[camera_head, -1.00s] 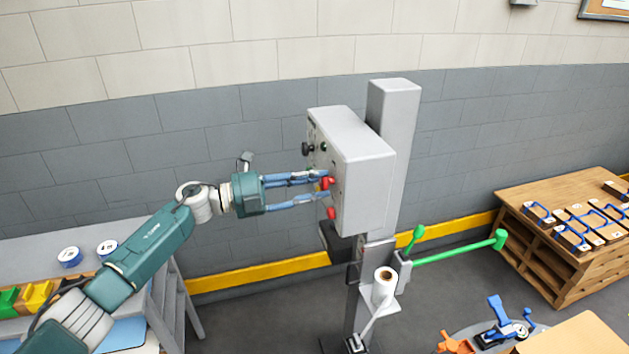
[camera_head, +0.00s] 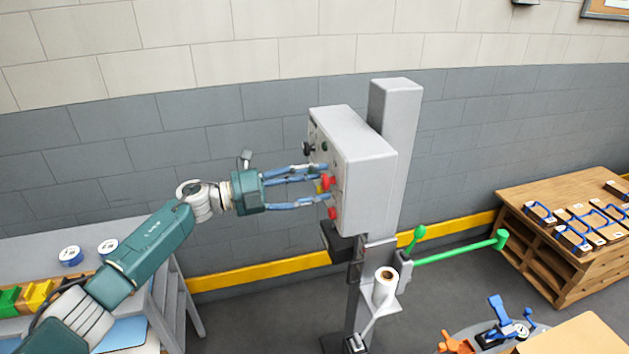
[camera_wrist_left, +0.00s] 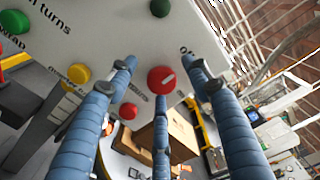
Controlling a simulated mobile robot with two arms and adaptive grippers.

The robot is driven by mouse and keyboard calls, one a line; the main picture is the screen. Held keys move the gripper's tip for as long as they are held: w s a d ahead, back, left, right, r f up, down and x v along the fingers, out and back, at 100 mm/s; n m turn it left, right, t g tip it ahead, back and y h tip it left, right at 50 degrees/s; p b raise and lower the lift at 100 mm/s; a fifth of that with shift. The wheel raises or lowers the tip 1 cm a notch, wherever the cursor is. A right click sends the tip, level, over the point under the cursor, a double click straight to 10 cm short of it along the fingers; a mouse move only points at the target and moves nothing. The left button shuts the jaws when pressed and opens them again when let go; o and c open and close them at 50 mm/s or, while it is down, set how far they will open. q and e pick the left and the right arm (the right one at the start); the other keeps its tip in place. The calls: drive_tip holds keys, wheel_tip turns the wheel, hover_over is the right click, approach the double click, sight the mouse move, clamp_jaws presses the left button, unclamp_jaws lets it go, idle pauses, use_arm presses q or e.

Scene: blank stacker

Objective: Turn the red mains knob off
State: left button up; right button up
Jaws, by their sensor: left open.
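The red mains knob (camera_wrist_left: 161,79) is round with a pale pointer line, on the front face of a grey control box (camera_head: 357,165). In the left wrist view it shows between my spread fingers. In the head view a red knob (camera_head: 330,181) shows by the fingertips, and I take it to be the same one. My left gripper (camera_head: 326,182) points at the box face with its blue fingers open around this knob. I see a gap between the fingers and the knob in the wrist view; contact is hard to judge. The right gripper is out of view.
A lower red control (camera_head: 333,213), a dark knob (camera_head: 308,149) and a green button (camera_wrist_left: 159,7) are on the same face. A green lever (camera_head: 460,247) and a paper roll (camera_head: 384,283) sit below the box.

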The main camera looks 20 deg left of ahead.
use_arm(q)
drive_tip(key=v, duration=1.2)
